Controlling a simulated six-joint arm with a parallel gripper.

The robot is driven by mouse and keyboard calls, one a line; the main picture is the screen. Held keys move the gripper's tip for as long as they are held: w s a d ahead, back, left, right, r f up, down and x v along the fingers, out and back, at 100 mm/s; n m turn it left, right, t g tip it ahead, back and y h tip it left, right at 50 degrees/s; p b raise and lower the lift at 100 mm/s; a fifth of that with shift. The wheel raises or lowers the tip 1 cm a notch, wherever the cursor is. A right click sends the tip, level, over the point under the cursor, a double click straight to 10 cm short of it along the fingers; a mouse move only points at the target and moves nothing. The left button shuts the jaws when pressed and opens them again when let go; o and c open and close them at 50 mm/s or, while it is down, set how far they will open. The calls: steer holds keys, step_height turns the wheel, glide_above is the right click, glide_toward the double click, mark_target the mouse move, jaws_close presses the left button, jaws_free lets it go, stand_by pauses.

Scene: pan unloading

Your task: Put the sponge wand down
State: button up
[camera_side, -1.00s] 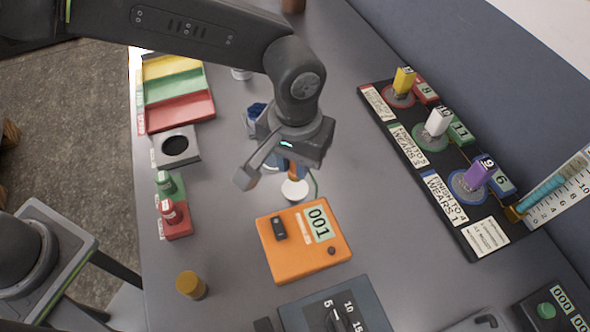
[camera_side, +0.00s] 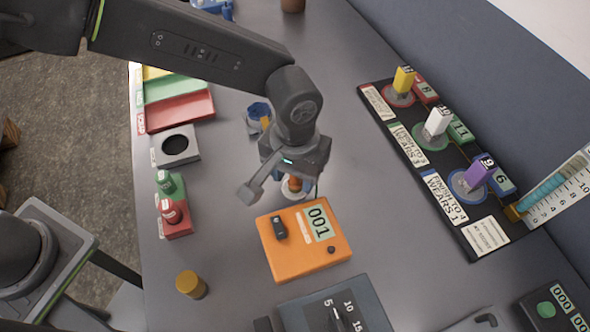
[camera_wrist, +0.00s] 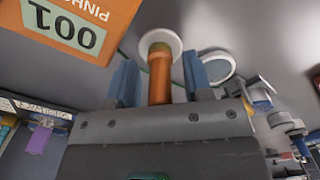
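The sponge wand has an orange-brown handle and a round white foot. In the side view the wand (camera_side: 295,185) is upright, its white foot apparently on the grey table just behind the orange box; my gripper hides its upper part. In the wrist view the wand (camera_wrist: 160,76) lies between the two blue fingers of my gripper (camera_wrist: 158,62), with a visible gap on each side. My gripper (camera_side: 291,177) is open around the handle, low over the table. A thin green cable runs between the foot and the box.
The orange box (camera_side: 285,258) reading 001 stands close in front. A blue pot (camera_side: 258,112) is behind and left. The black board (camera_side: 408,136) is right, with clear table between.

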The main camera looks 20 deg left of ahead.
step_height(320, 180, up, 12)
steer(key=shift+f, duration=0.2)
steer(key=shift+r, duration=0.4)
steer(key=shift+a+r, duration=0.15)
steer(key=shift+a, duration=0.05)
steer(key=s+a+r+t+h, duration=0.1)
steer(key=s+a+r+t, duration=0.2)
steer(key=a, duration=0.9)
steer(key=s+a+r+t, duration=0.1)
steer(key=s+a+r, duration=0.3)
steer(key=a, duration=0.7)
steer(key=s+a+f+t+y, duration=0.1)
steer(key=s+a+f, duration=0.1)
steer(key=s+a, duration=0.3)
steer(key=shift+s+a+f+t, duration=0.2)
steer(key=shift+s+a+t, duration=0.1)
steer(key=shift+a, duration=0.9)
